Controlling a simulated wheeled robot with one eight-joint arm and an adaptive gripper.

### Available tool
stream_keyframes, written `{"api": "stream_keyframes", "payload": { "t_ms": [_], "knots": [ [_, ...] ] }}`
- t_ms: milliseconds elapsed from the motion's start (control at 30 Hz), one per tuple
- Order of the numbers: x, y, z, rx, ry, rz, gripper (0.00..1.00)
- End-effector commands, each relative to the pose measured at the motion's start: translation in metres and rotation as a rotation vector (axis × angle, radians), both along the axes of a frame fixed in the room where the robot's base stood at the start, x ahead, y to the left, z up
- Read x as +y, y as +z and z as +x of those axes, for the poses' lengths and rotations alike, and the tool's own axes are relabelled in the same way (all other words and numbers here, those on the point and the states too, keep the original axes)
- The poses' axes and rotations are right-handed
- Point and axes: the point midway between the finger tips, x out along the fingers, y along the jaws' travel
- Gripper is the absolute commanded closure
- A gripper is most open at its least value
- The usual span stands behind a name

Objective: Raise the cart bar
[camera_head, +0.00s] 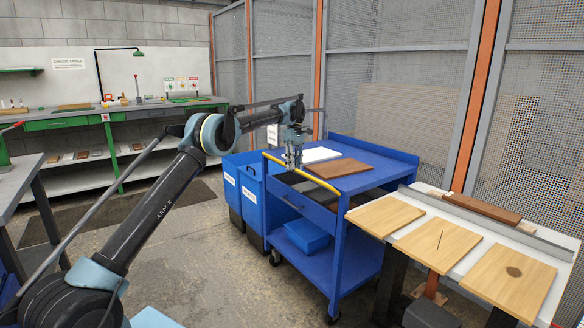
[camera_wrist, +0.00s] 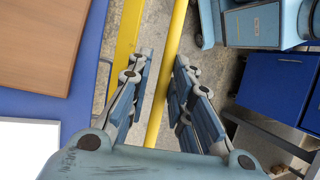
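The cart (camera_head: 345,235) is blue, with a drawer front and a lower shelf. Its yellow bar (camera_head: 318,181) runs along the near upper edge of the cart, sloping down to the right in the head view. My gripper (camera_head: 293,165) is over the left half of the bar, pointing down. I cannot tell the exact depth of the fingers relative to the bar.
A brown board (camera_head: 338,168) and a white panel (camera_head: 318,155) lie on the cart top. Blue bins (camera_head: 250,200) stand left of the cart. A side table with several wooden boards (camera_head: 437,243) is close on the right. Open floor lies in front of the bins.

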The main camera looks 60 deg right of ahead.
Motion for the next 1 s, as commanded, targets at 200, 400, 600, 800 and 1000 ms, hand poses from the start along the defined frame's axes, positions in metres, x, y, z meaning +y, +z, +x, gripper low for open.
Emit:
{"api": "stream_keyframes", "payload": {
  "t_ms": [200,400,600,800,1000],
  "knots": [
    [0.000,0.031,0.000,0.000,0.000,0.000,0.80],
    [0.000,0.061,0.000,0.000,-0.001,0.000,0.80],
    [-0.001,0.081,0.000,0.001,-0.001,0.000,0.80],
    [0.000,0.091,0.000,0.000,-0.001,0.000,0.80],
    [0.000,0.093,0.000,0.000,-0.001,0.000,0.80]
  ]
}}
